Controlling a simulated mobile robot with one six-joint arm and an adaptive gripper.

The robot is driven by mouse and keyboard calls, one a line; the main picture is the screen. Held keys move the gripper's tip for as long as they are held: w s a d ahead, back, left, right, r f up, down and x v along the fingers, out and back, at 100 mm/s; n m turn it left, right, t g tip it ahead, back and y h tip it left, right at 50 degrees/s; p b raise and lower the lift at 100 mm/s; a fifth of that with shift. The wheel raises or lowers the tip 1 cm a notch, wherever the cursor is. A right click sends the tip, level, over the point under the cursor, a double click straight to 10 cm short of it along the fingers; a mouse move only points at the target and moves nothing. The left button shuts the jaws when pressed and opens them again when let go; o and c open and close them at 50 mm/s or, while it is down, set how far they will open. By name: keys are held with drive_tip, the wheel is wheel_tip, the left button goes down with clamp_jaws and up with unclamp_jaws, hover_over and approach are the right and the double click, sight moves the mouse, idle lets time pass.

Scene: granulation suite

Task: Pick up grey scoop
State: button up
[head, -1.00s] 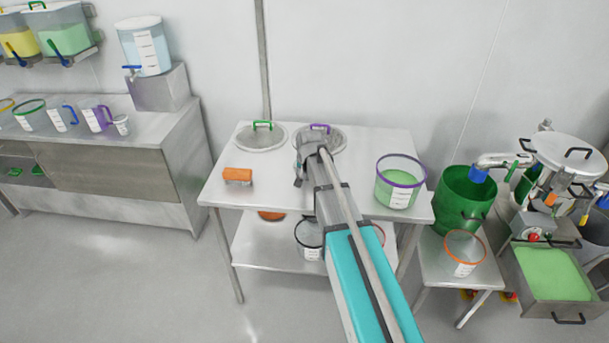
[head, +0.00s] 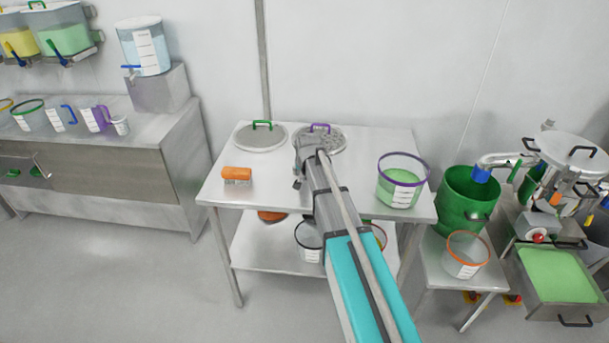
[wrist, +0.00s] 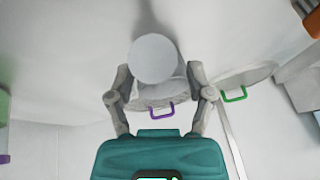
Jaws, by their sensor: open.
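A plain light-grey round piece with a short body, which looks like the grey scoop (wrist: 155,58), shows in the wrist view between my fingers. Its handle cannot be made out. In the head view it is mostly hidden by my gripper (head: 299,180), which is low over the middle of the steel table, in front of the purple-handled lid. In the wrist view my gripper (wrist: 160,70) is open, with one finger on each side of the grey piece. I cannot tell whether either finger touches it.
The purple-handled lid (head: 328,137) and green-handled lid (head: 261,138) lie at the table's back. An orange brush (head: 237,176) lies left, and a purple-rimmed tub (head: 402,192) of green powder stands right. The table's (head: 222,198) front left is clear.

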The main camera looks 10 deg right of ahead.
drive_tip(key=shift+b+x, duration=0.5)
drive_tip(key=shift+x, duration=0.4)
drive_tip(key=shift+c, duration=0.3)
clamp_jaws()
